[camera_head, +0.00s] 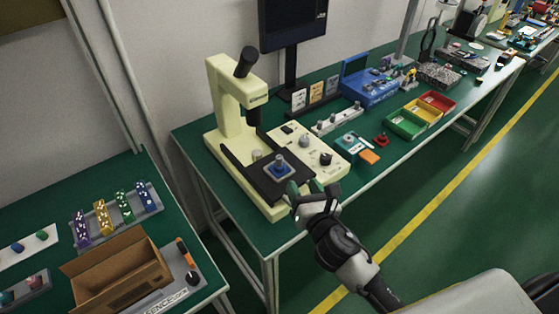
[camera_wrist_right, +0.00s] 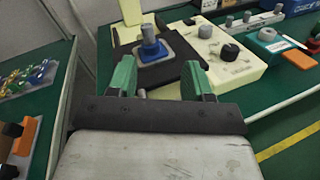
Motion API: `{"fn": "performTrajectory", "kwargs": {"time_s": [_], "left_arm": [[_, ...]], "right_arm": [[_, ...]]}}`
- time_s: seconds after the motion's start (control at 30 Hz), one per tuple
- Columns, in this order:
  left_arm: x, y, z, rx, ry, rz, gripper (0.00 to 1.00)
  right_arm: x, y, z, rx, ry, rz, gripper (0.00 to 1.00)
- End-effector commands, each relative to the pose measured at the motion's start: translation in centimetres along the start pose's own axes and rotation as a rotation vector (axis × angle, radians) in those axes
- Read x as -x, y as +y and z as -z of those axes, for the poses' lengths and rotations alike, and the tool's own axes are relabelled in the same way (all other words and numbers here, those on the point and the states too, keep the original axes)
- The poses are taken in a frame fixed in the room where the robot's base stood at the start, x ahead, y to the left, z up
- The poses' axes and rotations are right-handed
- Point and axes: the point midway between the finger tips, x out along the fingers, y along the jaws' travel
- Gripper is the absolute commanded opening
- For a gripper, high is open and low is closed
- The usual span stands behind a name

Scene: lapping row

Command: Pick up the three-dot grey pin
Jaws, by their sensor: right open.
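A pale rack (camera_head: 345,116) with several upright grey pins stands on the bench behind the cream control panel; it also shows at the top of the wrist view (camera_wrist_right: 262,22). The dots on the pins are too small to make out, so I cannot tell which has three. My right gripper (camera_head: 312,192) is open at the front edge of the cream machine, apart from the rack. In the wrist view its green fingers (camera_wrist_right: 158,82) are spread, and a small grey post shows near the left finger. My left gripper is not in view.
The cream machine (camera_head: 227,103) has a dark stage with a blue knobbed fixture (camera_head: 279,169). The control panel (camera_head: 318,144) has black and grey knobs. Green, yellow and red bins (camera_head: 405,126) stand right. A cardboard box (camera_head: 118,272) is on the left bench. The right floor is clear.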

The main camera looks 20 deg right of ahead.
Motion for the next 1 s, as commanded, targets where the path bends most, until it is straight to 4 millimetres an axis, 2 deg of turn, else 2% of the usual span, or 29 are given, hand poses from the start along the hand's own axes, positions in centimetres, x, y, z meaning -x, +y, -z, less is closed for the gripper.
{"fn": "performTrajectory", "kwargs": {"time_s": [0.1,0.2,0.43,0.67,1.0], "left_arm": [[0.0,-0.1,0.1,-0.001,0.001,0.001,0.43],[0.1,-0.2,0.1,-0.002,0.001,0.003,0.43],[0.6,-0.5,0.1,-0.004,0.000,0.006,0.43],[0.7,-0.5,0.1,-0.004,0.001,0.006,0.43],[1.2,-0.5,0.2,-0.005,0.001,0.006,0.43]], "right_arm": [[-0.7,0.9,-0.1,0.180,-0.031,-0.067,0.50],[-1.4,1.2,-0.1,0.239,-0.043,-0.087,0.50],[-5.0,1.6,-0.3,0.244,-0.045,-0.088,0.50],[-6.8,1.8,-0.3,0.240,-0.043,-0.087,0.50],[-11.2,2.0,-0.3,0.239,-0.043,-0.087,0.50]]}}
